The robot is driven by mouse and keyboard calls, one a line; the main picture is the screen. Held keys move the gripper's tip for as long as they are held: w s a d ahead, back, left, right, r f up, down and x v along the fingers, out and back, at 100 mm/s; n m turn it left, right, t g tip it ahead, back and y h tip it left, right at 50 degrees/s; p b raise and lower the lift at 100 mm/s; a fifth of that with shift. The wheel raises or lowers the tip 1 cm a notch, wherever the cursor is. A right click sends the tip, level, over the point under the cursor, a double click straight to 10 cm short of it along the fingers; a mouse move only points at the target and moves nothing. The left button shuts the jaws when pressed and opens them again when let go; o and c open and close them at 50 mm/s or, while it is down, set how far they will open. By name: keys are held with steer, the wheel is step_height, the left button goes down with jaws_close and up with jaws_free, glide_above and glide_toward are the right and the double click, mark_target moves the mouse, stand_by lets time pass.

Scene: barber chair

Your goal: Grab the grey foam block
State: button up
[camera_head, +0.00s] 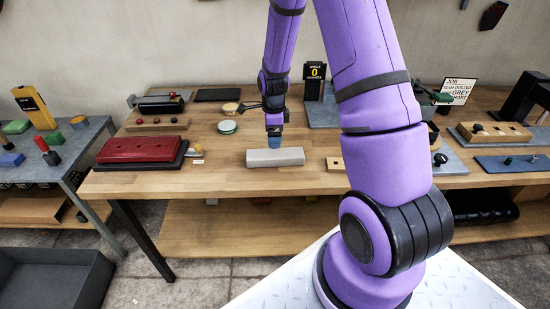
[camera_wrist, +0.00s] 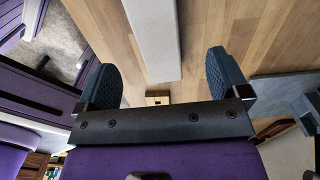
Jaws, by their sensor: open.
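The grey foam block (camera_head: 275,157) is a long, light grey bar lying flat on the wooden bench top, near the front edge. My gripper (camera_head: 274,141) points down just above and behind it in the head view. In the wrist view the block (camera_wrist: 153,40) runs from the top edge down to the gap between the two dark blue, ridged fingertips of my gripper (camera_wrist: 161,78). I cannot tell the exact height of the fingertips over the block.
A red block on a black base (camera_head: 143,149) lies to the left. A small wooden block (camera_head: 335,164) lies right of the foam block. A grey plate with a black upright (camera_head: 322,114) stands behind right. Bare wood surrounds the foam block.

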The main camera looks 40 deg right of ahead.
mark_target(275, 153)
step_height(275, 153, down, 4)
steer(key=shift+s+f, duration=0.2)
steer(key=shift+f, duration=1.15)
steer(key=shift+s+f, duration=0.15)
steer(key=shift+f, duration=1.15)
steer(key=c, duration=1)
